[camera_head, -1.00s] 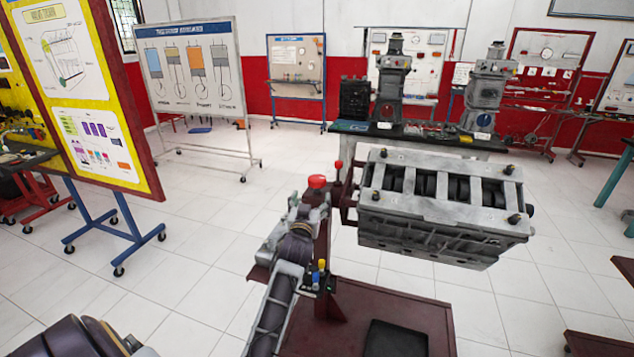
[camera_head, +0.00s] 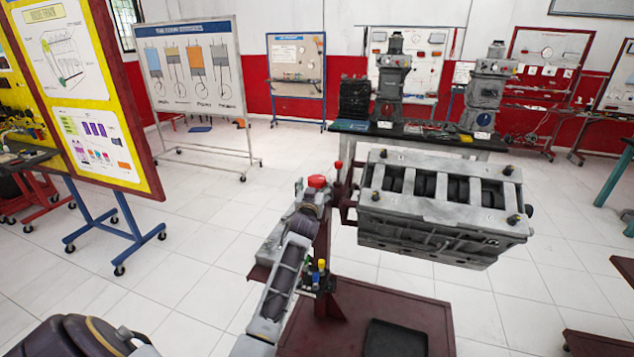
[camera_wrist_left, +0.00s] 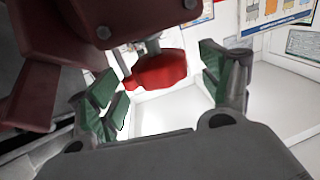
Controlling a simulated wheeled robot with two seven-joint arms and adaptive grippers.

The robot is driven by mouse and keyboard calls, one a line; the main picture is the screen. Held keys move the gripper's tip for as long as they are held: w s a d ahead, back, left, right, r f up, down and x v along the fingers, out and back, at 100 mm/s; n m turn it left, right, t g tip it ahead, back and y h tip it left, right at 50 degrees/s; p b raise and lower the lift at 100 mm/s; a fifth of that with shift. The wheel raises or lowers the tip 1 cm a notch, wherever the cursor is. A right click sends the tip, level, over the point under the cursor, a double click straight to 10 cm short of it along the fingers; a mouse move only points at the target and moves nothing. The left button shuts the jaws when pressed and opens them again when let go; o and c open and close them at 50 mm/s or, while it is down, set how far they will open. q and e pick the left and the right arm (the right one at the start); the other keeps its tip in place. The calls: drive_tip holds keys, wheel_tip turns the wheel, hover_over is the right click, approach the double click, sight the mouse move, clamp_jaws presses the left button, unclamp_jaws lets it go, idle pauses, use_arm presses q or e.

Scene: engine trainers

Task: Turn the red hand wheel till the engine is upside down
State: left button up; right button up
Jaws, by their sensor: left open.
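The engine (camera_head: 445,200) is a grey block on a dark red stand (camera_head: 400,306), with its long slotted face and dark rounded parts upward. The red hand wheel (camera_head: 317,181) is at the left of the stand; it also shows in the left wrist view (camera_wrist_left: 160,72). My left gripper (camera_head: 311,195) is at the wheel, its fingers small and partly hidden in the head view. In the left wrist view my left gripper (camera_wrist_left: 160,88) is open, its green-padded fingers apart on either side of the wheel. I cannot tell whether they touch it. My right gripper is not in view.
A small red knob (camera_head: 338,165) stands just right of the wheel. A dark red stand part (camera_wrist_left: 85,30) fills the upper left of the wrist view. A bench (camera_head: 345,128) with engine parts stands behind the engine.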

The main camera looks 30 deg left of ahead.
sight(317, 181)
use_arm(q)
drive_tip(key=shift+x, duration=2)
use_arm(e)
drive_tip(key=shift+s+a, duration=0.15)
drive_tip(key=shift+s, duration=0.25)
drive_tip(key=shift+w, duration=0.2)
